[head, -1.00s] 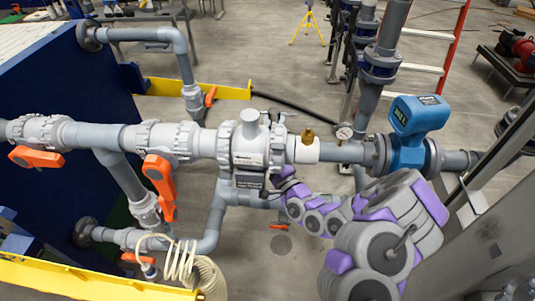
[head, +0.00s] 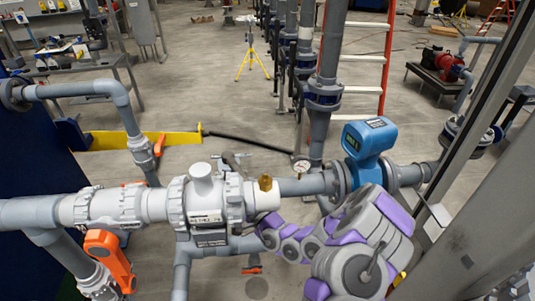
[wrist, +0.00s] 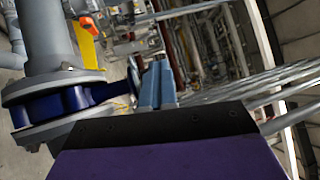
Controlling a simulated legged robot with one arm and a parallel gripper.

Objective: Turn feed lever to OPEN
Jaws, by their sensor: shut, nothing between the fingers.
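Several orange levers sit on the grey and white pipework; I cannot tell which is the feed lever. A large one (head: 110,258) hangs at the lower left of the head view. A smaller one (head: 159,144) is on the upright pipe behind, and another (head: 252,269) shows low under the main line. The white valve body (head: 205,207) with a round cap and label plates is in the middle. My arm reaches in from the lower right, its end beside this valve. In the wrist view my gripper (wrist: 157,72) is shut and empty, its fingertips apart from any lever.
A blue meter (head: 368,142), a brass fitting (head: 265,184) and a round gauge (head: 301,168) sit along the main pipe near my arm. A grey post (head: 465,200) stands close on the right. In the wrist view a blue-collared pipe (wrist: 60,105) is close at left.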

